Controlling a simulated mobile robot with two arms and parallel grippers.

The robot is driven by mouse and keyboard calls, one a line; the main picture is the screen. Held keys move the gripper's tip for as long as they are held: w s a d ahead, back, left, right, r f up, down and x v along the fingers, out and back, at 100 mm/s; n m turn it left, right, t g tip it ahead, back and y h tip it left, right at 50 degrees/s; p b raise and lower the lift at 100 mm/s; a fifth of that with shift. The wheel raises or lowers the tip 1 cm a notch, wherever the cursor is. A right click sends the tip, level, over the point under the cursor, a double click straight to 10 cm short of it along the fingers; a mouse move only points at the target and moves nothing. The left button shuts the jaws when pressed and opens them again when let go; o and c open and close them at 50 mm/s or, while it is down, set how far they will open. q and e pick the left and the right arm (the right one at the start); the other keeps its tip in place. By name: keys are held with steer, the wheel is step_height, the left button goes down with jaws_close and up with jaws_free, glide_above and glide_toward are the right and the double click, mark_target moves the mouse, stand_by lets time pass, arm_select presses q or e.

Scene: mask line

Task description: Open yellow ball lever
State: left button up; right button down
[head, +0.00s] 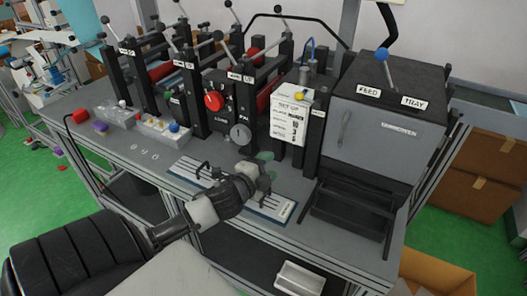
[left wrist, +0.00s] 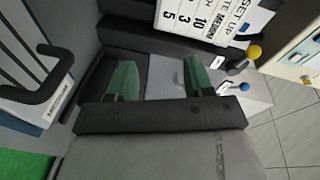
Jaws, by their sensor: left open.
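A small yellow ball (head: 299,96) shows against the white SET UP sign (head: 290,118) in the head view. In the left wrist view, a yellow ball (left wrist: 254,52) sits on a short dark lever beside the sign (left wrist: 208,20). A blue ball lever (left wrist: 244,86) is close to it. I cannot tell whether both views show the same yellow ball. My left gripper (head: 266,166) is over the bench in front of and below the sign. Its green fingers (left wrist: 160,80) are apart and empty, away from the yellow ball. My right gripper is not in view.
A dark grey feed tray machine (head: 385,120) with a blue ball lever (head: 381,54) stands to the right. Tall black lever posts (head: 195,100) and a red knob (head: 214,101) are to the left.

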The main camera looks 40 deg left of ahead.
arm_select(q)
steer(key=s+d+f+n+g, duration=0.1)
steer(key=s+f+n, duration=0.1)
steer(key=s+d+f+n+g+y, duration=0.1)
steer(key=s+d+f+n+g, duration=0.1)
steer(key=f, duration=0.1)
steer(key=s+d+f+n+g, duration=0.1)
steer(key=s+f+n, duration=0.1)
steer(key=shift+s+d+f+g+y, duration=0.15)
steer(key=shift+s+d+g+y, duration=0.05)
steer(key=shift+d+g+y, duration=0.1)
steer(key=shift+s+d+f+n+g, duration=0.25)
steer(key=shift+s+f+n+g, duration=0.05)
steer(key=shift+s+f, duration=0.15)
